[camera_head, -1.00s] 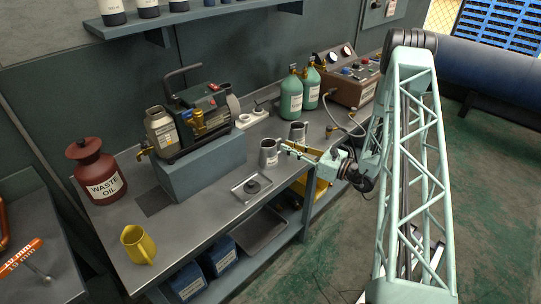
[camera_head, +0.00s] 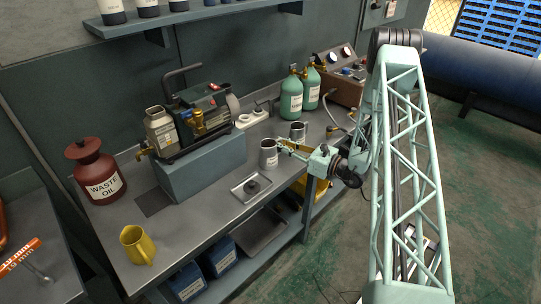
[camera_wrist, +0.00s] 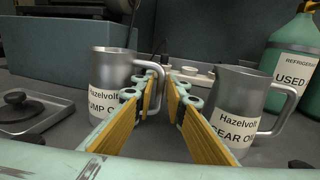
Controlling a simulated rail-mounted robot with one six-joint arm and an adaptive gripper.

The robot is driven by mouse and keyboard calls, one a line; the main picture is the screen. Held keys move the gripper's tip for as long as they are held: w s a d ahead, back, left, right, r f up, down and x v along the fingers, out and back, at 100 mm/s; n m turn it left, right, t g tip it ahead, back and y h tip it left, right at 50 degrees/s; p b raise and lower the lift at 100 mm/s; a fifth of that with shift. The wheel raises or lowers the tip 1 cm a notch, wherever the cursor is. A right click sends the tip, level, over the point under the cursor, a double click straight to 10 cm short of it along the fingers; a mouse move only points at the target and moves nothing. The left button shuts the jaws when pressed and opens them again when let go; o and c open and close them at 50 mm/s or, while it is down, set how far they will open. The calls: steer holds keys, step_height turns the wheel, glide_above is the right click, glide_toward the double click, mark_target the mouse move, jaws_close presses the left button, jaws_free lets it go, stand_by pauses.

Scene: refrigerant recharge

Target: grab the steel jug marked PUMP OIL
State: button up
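The steel jug marked PUMP OIL (camera_wrist: 110,72) stands upright on the bench, left in the wrist view; it also shows near the bench front in the head view (camera_head: 268,156). Its handle points towards my gripper (camera_wrist: 163,95). My gripper is open, with yellow-padded fingers apart. The handle (camera_wrist: 160,76) shows between the fingertips; I cannot tell whether they touch it. In the head view, my gripper (camera_head: 284,146) is at the jug's right side. A similar steel jug marked GEAR OIL (camera_wrist: 240,100) stands right of my fingers, and behind the first jug in the head view (camera_head: 298,130).
A shallow metal tray with a dark knobbed piece (camera_head: 238,188) lies left of the jug. The vacuum pump (camera_head: 200,113) stands on a blue block (camera_head: 205,168). Green bottles (camera_head: 291,98) stand behind. A yellow jug (camera_head: 137,246) and red WASTE OIL container (camera_head: 96,175) are farther left.

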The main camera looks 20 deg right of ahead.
jaws_close()
steer(key=shift+r, duration=0.4)
stand_by(0.4)
steer(key=shift+r+p, duration=0.35)
steer(key=shift+r, duration=1)
steer(key=s+d, duration=0.1)
steer(key=s, duration=0.6)
steer(key=s+d+r+p, duration=0.1)
steer(key=s+d, duration=0.1)
steer(key=s, duration=0.6)
steer(key=shift+s+d+r, duration=0.15)
steer(key=shift+d+r, duration=0.1)
steer(key=shift+d, duration=0.05)
steer(key=shift+s, duration=0.15)
